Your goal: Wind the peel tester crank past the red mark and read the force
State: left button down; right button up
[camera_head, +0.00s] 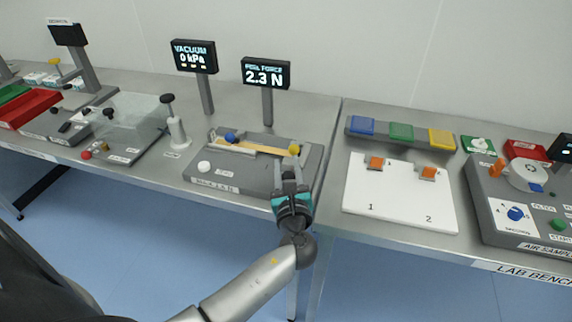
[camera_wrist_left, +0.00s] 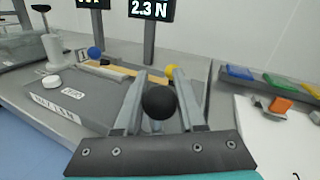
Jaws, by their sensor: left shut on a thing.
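The peel tester (camera_head: 232,178) is a grey block near the front edge of the bench, with a tan strip (camera_head: 262,148), a blue knob (camera_head: 231,137), a yellow knob (camera_head: 294,149) and a white button (camera_head: 204,166) on top. Its peel force display (camera_head: 266,73) reads 2.3 N. My left gripper (camera_head: 291,180) is at the tester's right end. In the left wrist view its fingers are closed around a black crank knob (camera_wrist_left: 159,103). I cannot make out a red mark; the crank's arm is mostly hidden by the gripper. My right gripper is out of view.
A vacuum display (camera_head: 194,56) reading 0 kPa stands left of the force display, with a clear-lidded box (camera_head: 133,115) further left. To the right are a white board (camera_head: 398,195) with orange blocks and a grey air sampler (camera_head: 520,210).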

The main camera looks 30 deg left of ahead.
pick_arm(q)
jog(key=n+g+y, duration=0.1)
jog(key=n+g+y+b, duration=0.1)
jog(key=n+g+y, duration=0.1)
jog(key=g+y, duration=0.1)
jog(key=shift+w+d+f+n+b, duration=0.1)
jog(key=shift+w+n+b, duration=0.2)
jog(key=shift+w+n+g+y+b, duration=0.15)
jog(key=shift+n+g+y+b, duration=1.1)
jog(key=shift+n+g, duration=0.75)
jog(key=shift+g, duration=0.5)
jog(key=c, duration=0.5)
grip_release()
